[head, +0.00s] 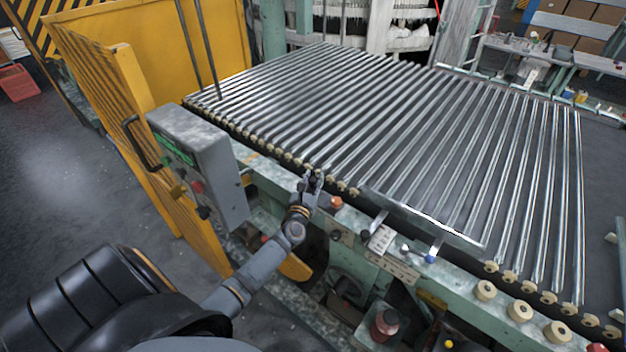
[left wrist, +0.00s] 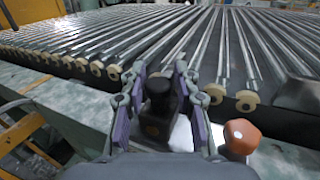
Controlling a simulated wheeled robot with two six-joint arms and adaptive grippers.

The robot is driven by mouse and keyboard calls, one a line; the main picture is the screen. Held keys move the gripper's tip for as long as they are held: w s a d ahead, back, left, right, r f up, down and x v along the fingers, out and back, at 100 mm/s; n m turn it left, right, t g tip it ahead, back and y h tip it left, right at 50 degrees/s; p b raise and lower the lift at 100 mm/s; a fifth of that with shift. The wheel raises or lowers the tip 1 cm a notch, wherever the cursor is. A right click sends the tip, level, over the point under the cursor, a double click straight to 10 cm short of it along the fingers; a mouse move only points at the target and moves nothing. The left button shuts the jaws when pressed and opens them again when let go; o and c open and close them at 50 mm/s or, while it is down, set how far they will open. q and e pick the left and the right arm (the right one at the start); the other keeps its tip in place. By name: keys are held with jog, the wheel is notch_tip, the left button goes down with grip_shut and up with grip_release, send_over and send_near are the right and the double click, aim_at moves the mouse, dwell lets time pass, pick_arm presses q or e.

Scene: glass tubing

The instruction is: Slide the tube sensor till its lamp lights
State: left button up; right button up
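My left gripper (head: 313,182) is at the front rail of the roller table. In the left wrist view its two fingers (left wrist: 160,108) stand apart on either side of an upright black block with a knob-like top (left wrist: 158,88), which may be the tube sensor. A gap shows between the block and the right finger; contact on the left is unclear. An orange-red dome (left wrist: 241,137) sits just right of the fingers and also shows in the head view (head: 336,203). I cannot tell whether it is the lamp or whether any lamp is lit. My right gripper is not in view.
Long glass tubes (head: 400,110) lie in rows across the table, with pale rollers (head: 485,290) along the near edge. A grey control box (head: 205,160) and yellow guard (head: 110,110) stand left of my arm. A metal bar (head: 425,220) lies along the rail to the right.

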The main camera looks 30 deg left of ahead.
pick_arm(q)
grip_shut()
jog(key=shift+a, duration=0.3)
jog(key=o, duration=0.5)
grip_release()
jog(key=shift+o, duration=0.2)
jog(key=v, duration=1.2)
jog(key=shift+c, duration=0.3)
